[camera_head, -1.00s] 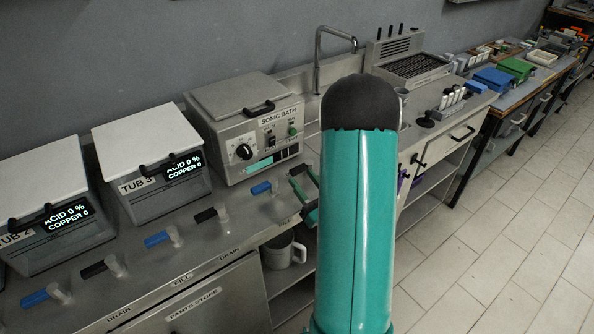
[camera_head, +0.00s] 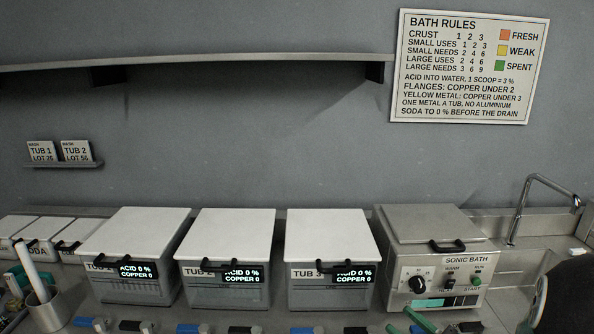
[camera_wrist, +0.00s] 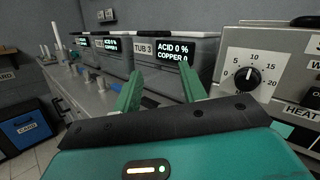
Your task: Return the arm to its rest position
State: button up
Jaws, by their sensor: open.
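My gripper (camera_wrist: 160,92) shows in the wrist view with its two green fingers apart and nothing between them. It points along the bench front toward tub 3 (camera_wrist: 170,50), with the sonic bath (camera_wrist: 265,75) close on the right. In the head view a green finger of it shows low in front of the sonic bath (camera_head: 432,262). Part of my arm, dark and rounded, shows at the lower right edge. Most of the arm is out of view there.
Lidded tub 1 (camera_head: 135,250), tub 2 (camera_head: 228,250) and tub 3 (camera_head: 325,250) stand in a row. A faucet (camera_head: 522,205) rises at right. A shelf (camera_head: 200,60) and a rules sign (camera_head: 468,66) are on the wall. Blue and black valve handles line the bench front.

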jog(key=s+a+n+g+h, duration=0.2)
jog(key=s+a+n+g, duration=1)
jog(key=a+n+g, duration=0.4)
jog(key=s+d+r+n+t+h, duration=0.1)
jog(key=d+r+n+t+h, duration=0.4)
jog(key=n+h, duration=0.5)
jog(key=shift+s+d+r, duration=0.3)
jog(key=shift+d+r, duration=0.65)
jog(key=shift+d, duration=0.05)
